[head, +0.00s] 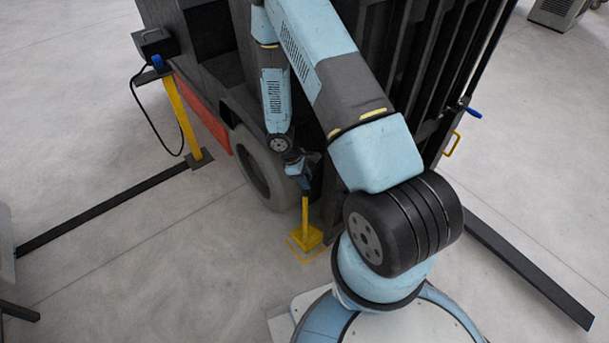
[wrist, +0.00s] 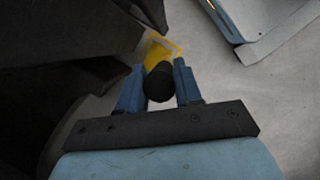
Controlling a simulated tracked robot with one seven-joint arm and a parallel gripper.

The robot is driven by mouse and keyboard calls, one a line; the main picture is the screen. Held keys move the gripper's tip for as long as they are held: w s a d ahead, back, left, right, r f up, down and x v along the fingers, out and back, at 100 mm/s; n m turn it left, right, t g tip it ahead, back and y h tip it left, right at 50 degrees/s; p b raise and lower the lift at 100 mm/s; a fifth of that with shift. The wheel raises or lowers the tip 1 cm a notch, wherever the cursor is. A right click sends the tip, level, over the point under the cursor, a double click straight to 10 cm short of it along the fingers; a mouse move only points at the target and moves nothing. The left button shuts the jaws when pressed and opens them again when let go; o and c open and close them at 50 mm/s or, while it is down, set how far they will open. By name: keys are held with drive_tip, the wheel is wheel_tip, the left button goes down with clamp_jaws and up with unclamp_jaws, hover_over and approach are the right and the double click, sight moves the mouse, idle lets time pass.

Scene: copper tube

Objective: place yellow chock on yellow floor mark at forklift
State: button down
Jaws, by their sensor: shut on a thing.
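The yellow chock (head: 306,237) has a wedge-like foot and an upright yellow post, and it stands upright beside the forklift's front wheel (head: 262,168). The yellow floor mark (head: 306,262) is a thin outline around and in front of the chock's foot. I cannot tell whether the foot touches the floor. My gripper (head: 303,174) is shut on the top of the post. In the wrist view, the blue fingers of my gripper (wrist: 158,84) sit on both sides of the post's black round end. The chock's yellow foot (wrist: 153,52) shows beyond it, partly hidden, with the mark's outline (wrist: 178,47) at its right.
The dark forklift body and mast (head: 425,70) stand close behind and right of the chock. A yellow post with a black box (head: 182,115) stands at left. Dark bars (head: 105,210) lie on the floor at left and right. The grey floor left of the chock is clear.

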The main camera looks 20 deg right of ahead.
drive_tip(key=shift+f, duration=0.15)
drive_tip(key=c, duration=0.8)
unclamp_jaws()
drive_tip(key=shift+o, duration=0.2)
drive_tip(key=v, duration=1.2)
drive_tip(key=s+d+r+m+t, duration=0.1)
drive_tip(key=d+r+m+t, duration=0.15)
drive_tip(key=r, duration=1.15)
drive_tip(key=s+d+r+m+t, duration=0.15)
drive_tip(key=r+m, duration=0.25)
drive_tip(key=r, duration=1.1)
drive_tip(key=s+r+m+t+y, duration=0.3)
drive_tip(key=s+r+m, duration=0.2)
drive_tip(key=s+r, duration=1.3)
drive_tip(key=shift+s+a+t+y, duration=0.35)
drive_tip(key=shift+s+t+y, duration=0.05)
drive_tip(key=shift+s, duration=0.15)
